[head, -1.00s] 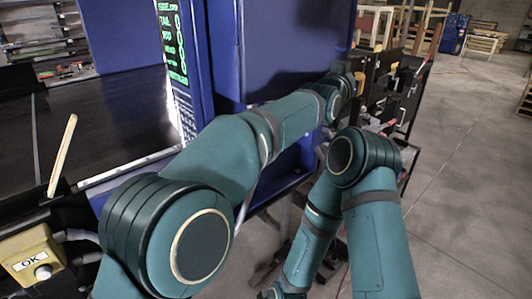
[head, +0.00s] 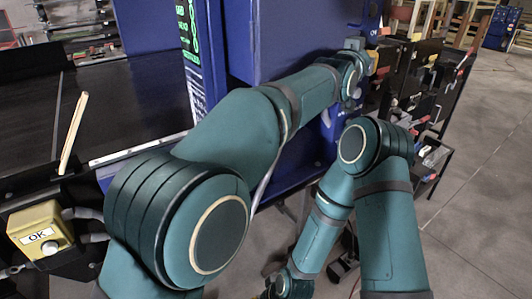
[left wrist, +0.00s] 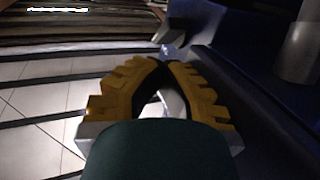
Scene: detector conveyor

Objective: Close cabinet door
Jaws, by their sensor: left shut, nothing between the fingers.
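The blue cabinet door (head: 305,35) is a large flat panel right of the lit green display. My left arm reaches across in front of it, and its wrist is by the panel's right edge. I cannot tell how far open the door is. In the left wrist view, my left gripper (left wrist: 160,65) has yellow ridged fingers with their tips together and nothing between them. A dark blue surface (left wrist: 245,85) lies close on its right; contact cannot be judged. My right arm is folded at the lower right of the head view, and its gripper is out of frame.
A black conveyor (head: 120,105) is at the left, with a yellow OK button box (head: 40,228) and a wooden stick (head: 73,133) by it. A dark tool rack (head: 425,80) stands right of the door. Grey floor (head: 480,210) at the right is open.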

